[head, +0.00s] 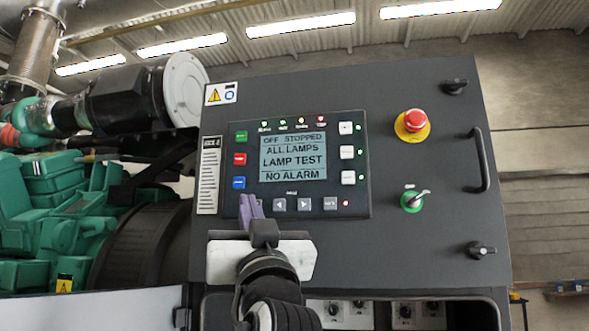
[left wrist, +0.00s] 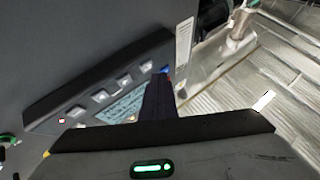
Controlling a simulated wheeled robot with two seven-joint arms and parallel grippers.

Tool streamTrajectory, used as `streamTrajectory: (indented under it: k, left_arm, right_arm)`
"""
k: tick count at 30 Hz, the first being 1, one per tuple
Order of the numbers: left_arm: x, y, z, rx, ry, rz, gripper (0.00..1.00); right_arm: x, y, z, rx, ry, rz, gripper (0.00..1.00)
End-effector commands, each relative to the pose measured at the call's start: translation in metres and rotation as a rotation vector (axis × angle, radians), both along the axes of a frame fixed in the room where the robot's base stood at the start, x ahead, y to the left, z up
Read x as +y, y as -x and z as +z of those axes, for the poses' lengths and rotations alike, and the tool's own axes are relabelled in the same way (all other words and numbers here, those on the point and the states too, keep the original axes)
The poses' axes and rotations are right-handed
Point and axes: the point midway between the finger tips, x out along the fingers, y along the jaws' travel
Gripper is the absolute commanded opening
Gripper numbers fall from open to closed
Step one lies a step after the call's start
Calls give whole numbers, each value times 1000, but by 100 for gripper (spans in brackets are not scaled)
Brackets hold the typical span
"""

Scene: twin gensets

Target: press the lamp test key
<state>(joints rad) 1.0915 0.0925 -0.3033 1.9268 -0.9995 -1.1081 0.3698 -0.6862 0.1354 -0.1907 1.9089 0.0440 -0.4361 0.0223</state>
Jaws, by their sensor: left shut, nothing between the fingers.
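The control panel (head: 370,120) stands upright ahead of me. Its display (head: 292,157) reads "OFF STOPPED", "ALL LAMPS", "LAMP TEST", "NO ALARM". The row of lamps (head: 282,124) above it glows green, yellow and red. Small keys (head: 304,205) run below the display, and white keys (head: 347,152) stand at its right. I cannot read which is the lamp test key. My left gripper (head: 250,206), shut and empty, is at the row's left end and hides what is behind it. In the left wrist view its fingers (left wrist: 160,88) end near the blue key (left wrist: 165,70); contact is unclear. My right gripper is out of view.
A red emergency stop (head: 414,122), a green-ringed key switch (head: 412,200) and a handle (head: 479,160) are on the panel's right side. The green engine (head: 60,190) stands at left. An open recess with switches (head: 358,310) lies below the panel.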

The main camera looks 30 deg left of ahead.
Motion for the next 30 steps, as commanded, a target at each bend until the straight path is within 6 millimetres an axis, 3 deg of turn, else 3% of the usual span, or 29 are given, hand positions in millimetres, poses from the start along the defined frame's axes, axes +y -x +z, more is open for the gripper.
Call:
streamTrajectory:
  k: [11,30]
  left_arm:
    - [-2,5,0,-2,2,-2,0]
    - [-14,59,0,-1,1,-1,0]
  right_arm:
    - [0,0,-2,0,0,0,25]
    - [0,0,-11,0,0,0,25]
